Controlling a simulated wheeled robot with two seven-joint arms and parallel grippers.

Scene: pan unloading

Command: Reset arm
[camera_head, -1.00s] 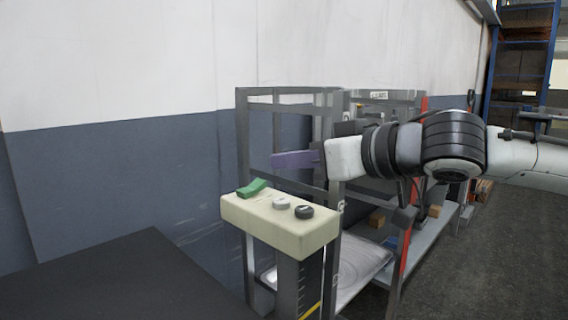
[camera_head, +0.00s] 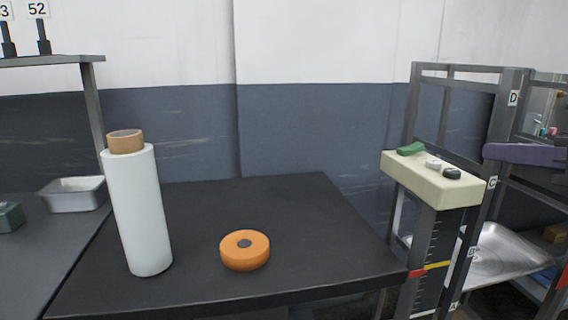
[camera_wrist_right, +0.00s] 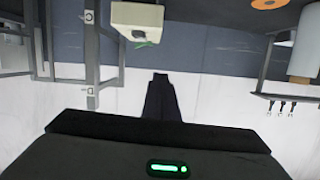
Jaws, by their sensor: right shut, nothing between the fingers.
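The rest of my right arm is outside the head view. My left gripper is in neither view.
A dark table (camera_head: 310,205) carries a white cylinder (camera_head: 137,215) with a brown top and an orange disc (camera_head: 245,250). The cream block (camera_head: 440,186) stands before the grey rack (camera_head: 500,110). A metal tray (camera_head: 492,255) lies on the rack's lower shelf.

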